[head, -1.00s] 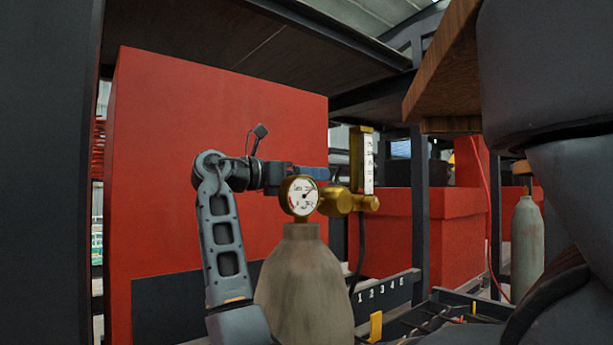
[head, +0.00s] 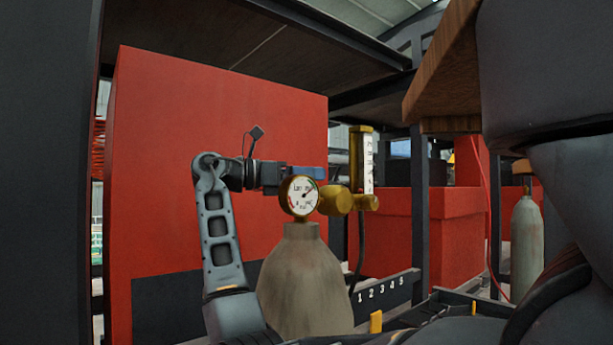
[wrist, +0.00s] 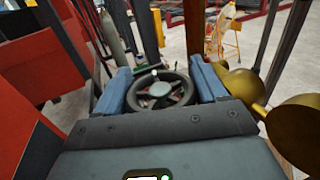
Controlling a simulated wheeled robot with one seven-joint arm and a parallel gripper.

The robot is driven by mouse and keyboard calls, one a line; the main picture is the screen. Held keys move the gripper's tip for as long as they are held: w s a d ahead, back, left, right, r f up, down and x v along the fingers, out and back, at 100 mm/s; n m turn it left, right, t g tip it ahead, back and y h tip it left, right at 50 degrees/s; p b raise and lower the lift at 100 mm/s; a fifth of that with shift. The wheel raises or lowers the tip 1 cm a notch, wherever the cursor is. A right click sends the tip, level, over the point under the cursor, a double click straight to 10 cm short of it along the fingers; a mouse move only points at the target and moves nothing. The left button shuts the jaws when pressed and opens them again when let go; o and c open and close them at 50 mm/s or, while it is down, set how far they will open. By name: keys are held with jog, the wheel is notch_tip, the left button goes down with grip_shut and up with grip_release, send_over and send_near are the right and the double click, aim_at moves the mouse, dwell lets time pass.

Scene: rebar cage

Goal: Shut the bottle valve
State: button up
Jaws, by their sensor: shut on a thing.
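The grey gas bottle (head: 303,285) stands upright in the middle of the head view. On its neck are a round white gauge (head: 299,196) and a brass regulator (head: 336,201) with a flow tube (head: 367,160). The black valve handwheel (wrist: 159,90) shows in the wrist view, with spokes and a grey hub. My gripper (wrist: 160,77) has its two blue fingers on opposite sides of the wheel and is shut on its rim. In the head view my gripper (head: 308,172) is just behind the gauge, and the wheel is hidden there.
Brass fittings (wrist: 245,87) lie close to the right finger in the wrist view. A large red panel (head: 220,120) stands behind the arm. A second bottle (head: 526,245) stands at the right. A numbered rail (head: 383,289) lies low beside the bottle.

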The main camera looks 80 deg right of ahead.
jog(key=m+g+y, duration=0.1)
jog(key=y, duration=0.1)
jog(key=m+g+y, duration=0.1)
jog(key=m+y, duration=0.1)
jog(key=y, duration=0.1)
jog(key=shift+a+m, duration=0.15)
jog(key=shift+m, duration=0.15)
jog(key=shift+a+m+y, duration=0.15)
jog(key=shift+m+y, duration=0.7)
jog(key=shift+y, duration=0.55)
jog(key=shift+a+m+y, duration=0.1)
jog(key=shift+m+y, duration=0.75)
jog(key=shift+y, duration=0.55)
jog(key=shift+m+y, duration=0.3)
jog(key=o, duration=1)
jog(key=shift+o, duration=0.2)
